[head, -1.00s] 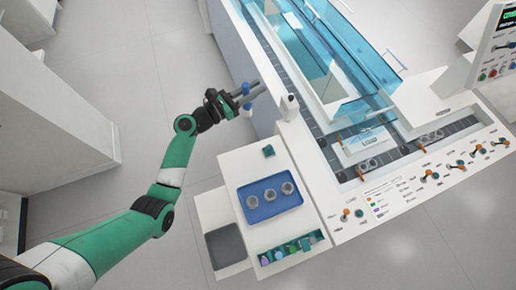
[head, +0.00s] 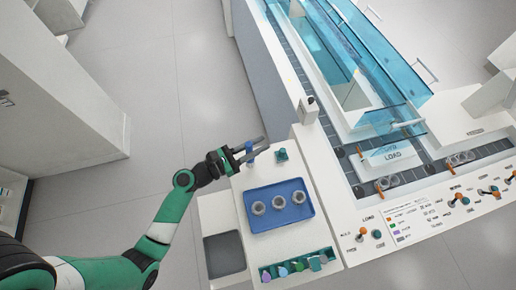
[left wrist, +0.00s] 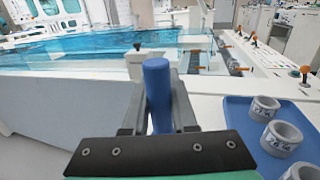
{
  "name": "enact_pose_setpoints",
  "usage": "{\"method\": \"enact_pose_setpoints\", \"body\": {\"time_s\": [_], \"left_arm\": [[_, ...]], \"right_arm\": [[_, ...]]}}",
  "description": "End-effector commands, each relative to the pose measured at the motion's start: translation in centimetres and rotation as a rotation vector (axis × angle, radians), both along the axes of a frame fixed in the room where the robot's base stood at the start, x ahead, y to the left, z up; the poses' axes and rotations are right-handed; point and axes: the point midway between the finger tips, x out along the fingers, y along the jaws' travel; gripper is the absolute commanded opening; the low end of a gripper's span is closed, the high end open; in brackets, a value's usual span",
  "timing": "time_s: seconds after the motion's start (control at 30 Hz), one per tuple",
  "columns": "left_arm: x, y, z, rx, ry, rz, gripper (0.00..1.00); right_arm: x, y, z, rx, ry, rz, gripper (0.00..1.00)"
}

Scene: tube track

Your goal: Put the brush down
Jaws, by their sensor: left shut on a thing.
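The brush shows as a blue cylindrical handle (left wrist: 158,95), upright between the fingers in the left wrist view. Its lower end is hidden by the gripper. In the head view a small piece of the blue handle (head: 249,149) shows at the fingers. My left gripper (head: 256,150) is shut on it, near the far left corner of the white side bench (head: 237,178), beyond the blue tray. I cannot tell how high the brush is above the bench. My right gripper is in neither view.
The blue tray (head: 250,224) holds three grey rings. A small teal block (head: 281,154) sits just right of the fingers. A compartment of coloured items (head: 297,266) lies nearer, with a dark grey recess (head: 224,254) to its left. The blue-walled machine track stands right.

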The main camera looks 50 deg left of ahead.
Motion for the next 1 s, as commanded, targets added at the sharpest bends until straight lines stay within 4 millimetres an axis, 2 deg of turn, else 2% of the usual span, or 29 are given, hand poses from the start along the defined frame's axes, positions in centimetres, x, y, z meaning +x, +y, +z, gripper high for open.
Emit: {"method": "enact_pose_setpoints", "body": {"time_s": [0.03, 0.23, 0.37, 0.4, 0.53, 1.0], "left_arm": [[0.02, 0.02, -0.92, 0.001, -0.001, 0.0, 0.0], [0.05, 0.03, -0.51, 0.001, -0.001, 0.0, 0.0], [0.05, 0.03, -0.93, 0.0, -0.001, 0.0, 0.0], [0.05, 0.03, -0.82, 0.0, -0.001, 0.0, 0.31], [0.05, 0.03, -0.79, 0.001, -0.001, 0.0, 0.54], [-0.34, -0.23, -0.43, -0.001, 0.0, -0.009, 0.56]], "right_arm": [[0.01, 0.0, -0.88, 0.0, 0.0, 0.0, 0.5], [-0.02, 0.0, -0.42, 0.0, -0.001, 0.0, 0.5], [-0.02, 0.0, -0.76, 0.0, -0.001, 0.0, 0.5], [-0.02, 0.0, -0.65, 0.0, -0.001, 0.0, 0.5], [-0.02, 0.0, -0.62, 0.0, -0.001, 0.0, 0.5], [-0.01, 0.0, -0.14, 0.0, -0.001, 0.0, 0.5]]}}
